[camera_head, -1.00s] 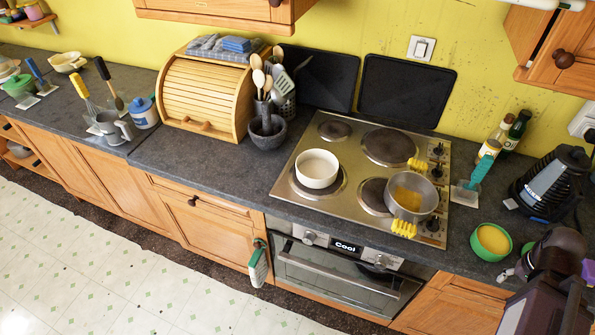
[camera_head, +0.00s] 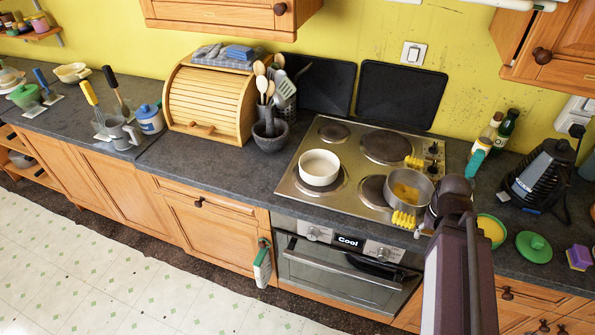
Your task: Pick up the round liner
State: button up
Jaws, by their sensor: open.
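No thing is plainly marked as the round liner. A white round open dish (camera_head: 319,168) sits upright on the front left hotplate of the steel hob and could be it, but I cannot be sure. My gripper (camera_head: 422,229) shows only as a small pale part at the end of my dark arm, near the hob's front right corner. It is open, with its fingers mostly hidden by my arm. It is well to the right of the white dish and apart from it.
A steel pan (camera_head: 408,189) with yellow contents and yellow grips stands close by my arm on the hob (camera_head: 345,130).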

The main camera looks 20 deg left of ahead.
aim_at(320, 167)
jog(key=u, duration=0.9)
jog(key=k, duration=0.95)
jog(key=z, duration=0.05)
jog(key=i, duration=0.9)
